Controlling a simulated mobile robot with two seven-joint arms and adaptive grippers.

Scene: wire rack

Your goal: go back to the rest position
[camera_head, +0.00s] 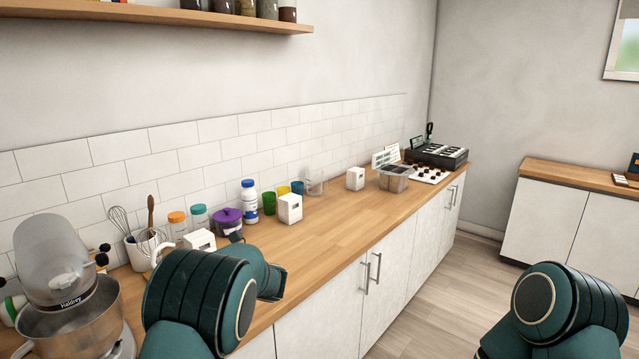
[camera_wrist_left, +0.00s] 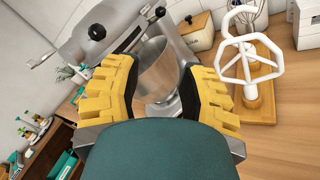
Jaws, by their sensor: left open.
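My left gripper (camera_wrist_left: 160,70) shows in the left wrist view with its two yellow ribbed fingers spread apart and nothing between them. Beyond the fingers is the steel bowl (camera_wrist_left: 163,68) of a stand mixer; I cannot tell how far off it is. In the head view my left arm's dark green links reach over the near counter, right of the mixer (camera_head: 62,268), and its fingers cannot be made out there. My right arm shows only as a green link at the lower right; its gripper is out of frame.
A wooden counter (camera_head: 330,226) runs along the tiled wall. It bears a utensil pot (camera_head: 146,248), a purple-lidded pot (camera_head: 228,222), cups, jars and white boxes. A white beater (camera_wrist_left: 246,58) on a wooden stand is right of my gripper. The counter's front strip is mostly clear.

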